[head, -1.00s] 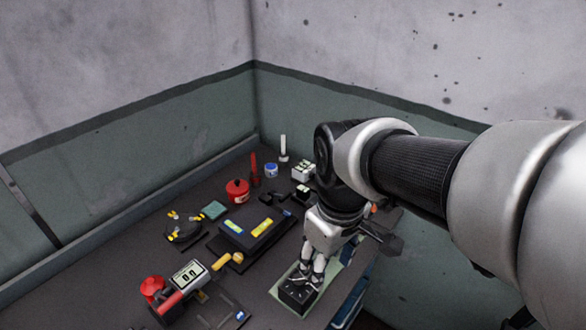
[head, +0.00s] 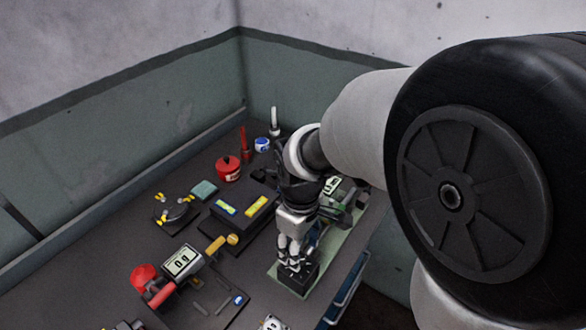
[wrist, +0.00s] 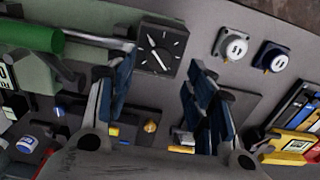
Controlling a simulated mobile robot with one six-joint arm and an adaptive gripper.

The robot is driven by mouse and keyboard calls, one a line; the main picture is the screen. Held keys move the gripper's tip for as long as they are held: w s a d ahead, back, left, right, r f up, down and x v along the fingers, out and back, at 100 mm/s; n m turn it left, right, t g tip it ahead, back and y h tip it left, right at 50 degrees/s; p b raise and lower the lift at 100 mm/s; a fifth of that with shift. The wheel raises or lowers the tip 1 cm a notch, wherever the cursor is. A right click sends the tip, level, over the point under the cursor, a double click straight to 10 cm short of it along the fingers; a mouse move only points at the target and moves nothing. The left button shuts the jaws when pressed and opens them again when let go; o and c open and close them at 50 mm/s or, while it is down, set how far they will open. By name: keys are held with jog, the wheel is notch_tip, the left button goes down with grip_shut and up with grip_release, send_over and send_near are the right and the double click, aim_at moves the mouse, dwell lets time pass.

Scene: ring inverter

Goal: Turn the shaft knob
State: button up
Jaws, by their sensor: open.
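A black square block (wrist: 170,62) with a white-marked dial (wrist: 158,42) on its face shows at the top middle of the wrist view. In the head view the black block (head: 299,281) sits at the near end of a light green mat, directly below my gripper (head: 293,262). My gripper (wrist: 163,88) is open, its blue-padded fingers apart on either side of the block in the wrist view. A green cylinder (wrist: 28,35) with a metal shaft (wrist: 98,40) lies left of the block. Whether the fingertips touch the block cannot be told.
A black tray with blue and yellow labels (head: 241,210), a meter (head: 183,261) and a red pot (head: 228,169) stand left of my arm. Two round white-faced parts (wrist: 233,47) lie right of the block in the wrist view. Bare table shows at the left.

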notch_tip(320, 180, down, 5)
jog(key=shift+r+b, duration=0.1)
jog(key=shift+b, duration=0.6)
jog(key=c, duration=1.1)
